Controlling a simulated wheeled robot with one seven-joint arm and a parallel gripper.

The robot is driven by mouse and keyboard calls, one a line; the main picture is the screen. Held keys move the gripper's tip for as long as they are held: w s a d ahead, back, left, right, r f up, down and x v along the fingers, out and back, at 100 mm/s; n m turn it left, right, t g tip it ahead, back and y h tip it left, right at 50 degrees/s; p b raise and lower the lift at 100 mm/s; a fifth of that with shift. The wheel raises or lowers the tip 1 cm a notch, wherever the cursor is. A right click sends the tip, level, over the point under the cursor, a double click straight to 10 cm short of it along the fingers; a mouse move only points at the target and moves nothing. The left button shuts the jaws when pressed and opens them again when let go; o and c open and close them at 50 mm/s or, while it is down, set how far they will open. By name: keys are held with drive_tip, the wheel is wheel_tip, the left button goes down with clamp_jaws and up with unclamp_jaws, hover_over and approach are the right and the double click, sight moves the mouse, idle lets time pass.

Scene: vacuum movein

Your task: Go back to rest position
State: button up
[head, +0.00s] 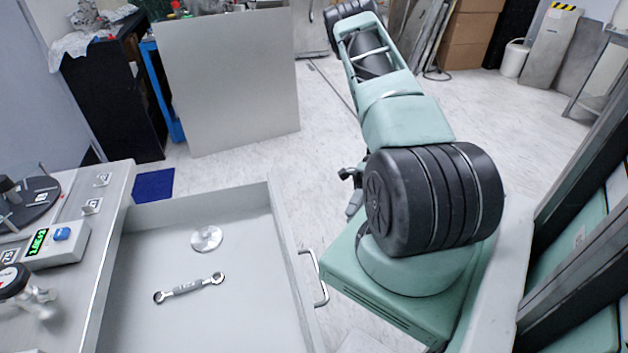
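My arm rises from its green base on the right and reaches toward the back of the room, its upper elbow joint at the top edge of the head view. A dark part beside the big black joint looks like the end of my arm with my gripper (351,190). It is mostly hidden behind the arm, so its fingers cannot be made out. It is to the right of the open drawer (200,205), outside it and apart from its wall. I see nothing held.
The open drawer holds a double-ended wrench (190,288) and a round metal disc (206,238). Its handle (318,280) sticks out on the right. A bench with a green display box (55,245) is at left. A grey panel (228,80) stands behind.

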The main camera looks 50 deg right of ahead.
drive_tip(key=w+a+r+n+g+h+p, duration=0.1)
drive_tip(key=w+a+r+n+g+h, duration=0.2)
drive_tip(key=w+a+r+n+h, duration=0.45)
drive_tip(key=w+a+r+n+g+h+p, duration=0.1)
drive_tip(key=w+a+r+n+g+h, duration=0.3)
drive_tip(key=a+n, duration=0.75)
drive_tip(key=s+a+r+n+t+h+p, duration=0.1)
drive_tip(key=s+a+r+n+t, duration=0.3)
drive_tip(key=n, duration=0.8)
drive_tip(key=s+a+r+n+t+h, duration=0.3)
drive_tip(key=s+a+r+n+t, duration=0.2)
drive_tip(key=a+r+n, duration=0.3)
drive_tip(key=s+a+n, duration=0.1)
drive_tip(key=a+n, duration=0.2)
drive_tip(key=n, duration=0.2)
drive_tip(key=shift+r+p, duration=0.25)
drive_tip(key=shift+p, duration=0.1)
